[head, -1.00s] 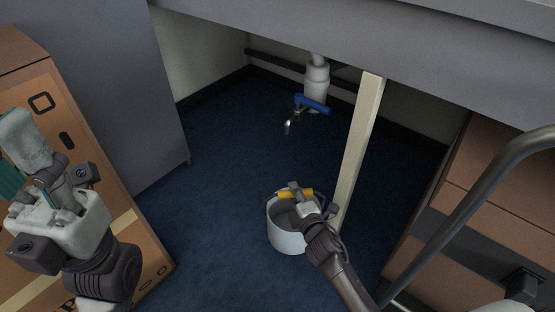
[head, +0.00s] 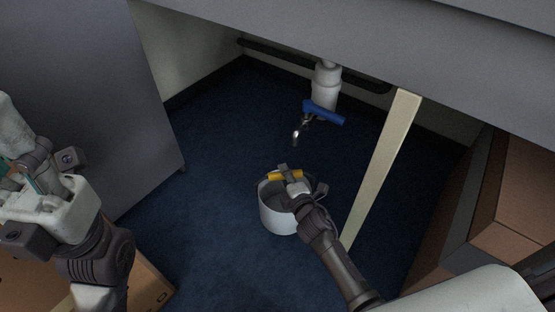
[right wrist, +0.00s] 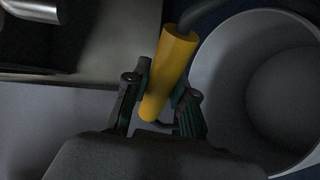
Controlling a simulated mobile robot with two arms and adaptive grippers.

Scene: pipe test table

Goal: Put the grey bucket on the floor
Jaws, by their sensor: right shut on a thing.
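The grey bucket (head: 277,218) is below the tabletop, above or on the dark blue floor (head: 222,205); I cannot tell whether its base touches the floor. It looks upright. My right gripper (head: 288,178) is shut on the bucket's yellow handle grip (head: 272,175). In the right wrist view the yellow handle grip (right wrist: 172,65) lies between the two fingers of the gripper (right wrist: 160,97), with the bucket's open mouth (right wrist: 215,80) at the right. My left gripper (head: 28,170) is at the left edge, far from the bucket; its finger opening is unclear.
A wooden post (head: 383,165) stands just right of the bucket. A white pipe with a blue-handled tap (head: 324,113) is behind it. The grey tabletop (head: 350,40) overhangs. Cardboard boxes stand at the right (head: 520,205) and lower left (head: 150,290). Floor left of the bucket is clear.

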